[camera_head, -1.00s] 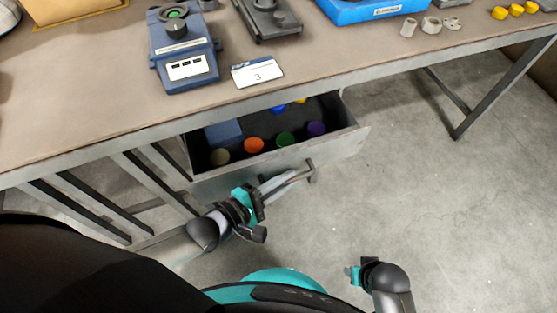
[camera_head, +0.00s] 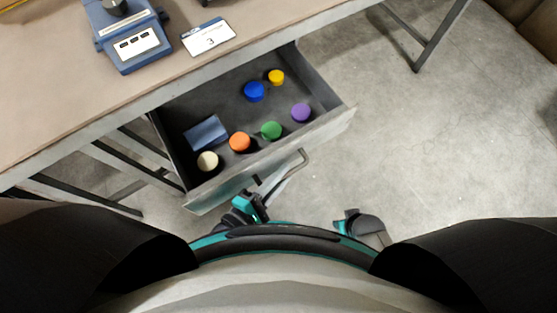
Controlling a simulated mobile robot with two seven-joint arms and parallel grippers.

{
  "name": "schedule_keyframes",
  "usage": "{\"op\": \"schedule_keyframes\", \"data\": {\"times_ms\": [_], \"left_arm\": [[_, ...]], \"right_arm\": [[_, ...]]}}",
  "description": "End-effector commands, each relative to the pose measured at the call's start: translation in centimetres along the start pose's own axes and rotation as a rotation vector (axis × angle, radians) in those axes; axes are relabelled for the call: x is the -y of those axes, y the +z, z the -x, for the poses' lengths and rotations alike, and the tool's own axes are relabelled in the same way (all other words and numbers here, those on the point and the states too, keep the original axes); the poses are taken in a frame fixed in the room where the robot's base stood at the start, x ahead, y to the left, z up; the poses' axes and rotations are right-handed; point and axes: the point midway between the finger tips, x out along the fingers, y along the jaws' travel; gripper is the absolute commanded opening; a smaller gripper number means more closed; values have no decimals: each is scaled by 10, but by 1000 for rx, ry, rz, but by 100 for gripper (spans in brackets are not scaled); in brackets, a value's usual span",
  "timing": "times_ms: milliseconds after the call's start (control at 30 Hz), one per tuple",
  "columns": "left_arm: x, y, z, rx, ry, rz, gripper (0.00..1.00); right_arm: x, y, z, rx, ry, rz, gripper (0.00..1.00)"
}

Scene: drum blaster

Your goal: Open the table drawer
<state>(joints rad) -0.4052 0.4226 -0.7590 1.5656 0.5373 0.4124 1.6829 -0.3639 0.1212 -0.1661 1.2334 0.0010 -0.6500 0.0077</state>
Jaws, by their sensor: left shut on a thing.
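The table drawer (camera_head: 228,95) is pulled well out from under the table (camera_head: 60,110), and its inside shows. Its grey front panel (camera_head: 325,127) faces my body. A bar handle (camera_head: 294,168) sticks out from the front. My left gripper (camera_head: 268,192) is at the handle and shut on it; the fingers are small and partly hidden. My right gripper (camera_head: 346,221) is low in the view, right of the left one and apart from the drawer. Its fingers are too hidden to tell if it is open.
In the drawer lie a blue block (camera_head: 206,133) and several round coloured pieces, including an orange one (camera_head: 240,142). A blue device (camera_head: 125,35) and a card (camera_head: 208,37) lie on the table. Table legs (camera_head: 425,40) stand at right. Floor right of the drawer is clear.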

Motion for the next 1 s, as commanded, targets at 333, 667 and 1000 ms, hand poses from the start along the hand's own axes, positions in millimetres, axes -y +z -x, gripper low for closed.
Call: {"op": "schedule_keyframes", "data": {"times_ms": [333, 667, 1000], "left_arm": [[1, 0, 1, -1, -4, 0, 27], [0, 0, 0, 0, -1, 0, 45], [0, 0, 0, 0, -1, 1, 45]], "right_arm": [[0, 0, 0, 0, 1, 0, 50], [0, 0, 0, 1, 1, 0, 50], [-1, 0, 0, 0, 1, 0, 50]]}}
